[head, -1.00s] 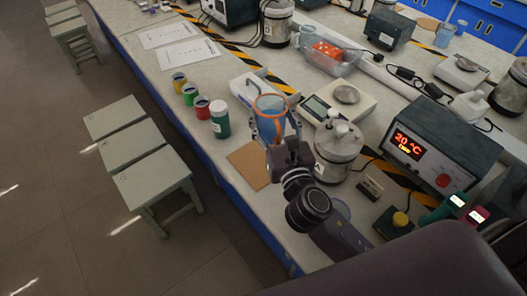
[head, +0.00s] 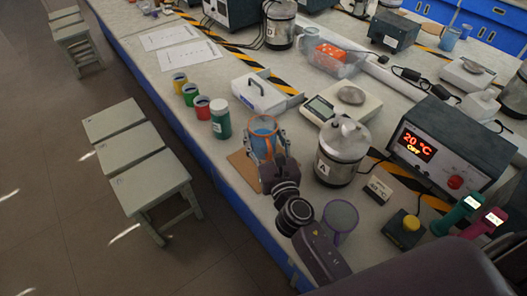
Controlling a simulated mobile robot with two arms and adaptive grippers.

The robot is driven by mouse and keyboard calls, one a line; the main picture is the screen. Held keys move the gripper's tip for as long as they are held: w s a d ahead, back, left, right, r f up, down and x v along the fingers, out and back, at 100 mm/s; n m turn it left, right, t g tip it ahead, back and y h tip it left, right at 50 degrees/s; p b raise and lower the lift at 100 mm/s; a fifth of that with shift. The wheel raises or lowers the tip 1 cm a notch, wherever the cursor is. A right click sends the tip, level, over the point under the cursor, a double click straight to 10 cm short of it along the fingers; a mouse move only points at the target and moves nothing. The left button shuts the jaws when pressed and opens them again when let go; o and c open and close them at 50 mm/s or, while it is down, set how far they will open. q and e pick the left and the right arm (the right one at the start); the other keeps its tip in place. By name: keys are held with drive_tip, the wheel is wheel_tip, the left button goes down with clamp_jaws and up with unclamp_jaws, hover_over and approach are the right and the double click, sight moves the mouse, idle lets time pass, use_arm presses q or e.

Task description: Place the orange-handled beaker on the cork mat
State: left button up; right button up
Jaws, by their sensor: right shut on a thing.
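The orange-handled beaker (head: 263,130), blue with an orange rim, is upright between the fingers of my right gripper (head: 266,146). The gripper is shut on it, and its fingers and wrist hide the beaker's lower part. The brown cork mat (head: 242,168) lies on the bench under and just left of the gripper, partly covered by it. The beaker appears over the mat; I cannot tell whether its base touches it. My left gripper is not in view.
A green jar (head: 220,120) stands left of the beaker, with small paint pots (head: 203,107) behind it. A steel canister (head: 341,155) stands close on the right. A scale (head: 342,103) and a white carrier (head: 259,95) are behind. A purple-rimmed cup (head: 340,218) stands near my arm.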

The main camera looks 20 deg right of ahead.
sight(266, 153)
drive_tip(key=shift+f+b, duration=1.6)
drive_tip(key=shift+f, duration=0.65)
drive_tip(key=shift+f, duration=0.2)
drive_tip(key=o, duration=1.6)
drive_tip(key=shift+r, duration=0.15)
drive_tip(key=s+b, duration=0.1)
drive_tip(key=s, duration=0.2)
drive_tip(key=s+b, duration=0.1)
drive_tip(key=s, duration=0.3)
drive_tip(key=s+b, duration=0.1)
drive_tip(key=s, duration=0.3)
drive_tip(key=shift+a, duration=0.25)
drive_tip(key=shift+s+r, duration=0.1)
drive_tip(key=shift+s, duration=0.45)
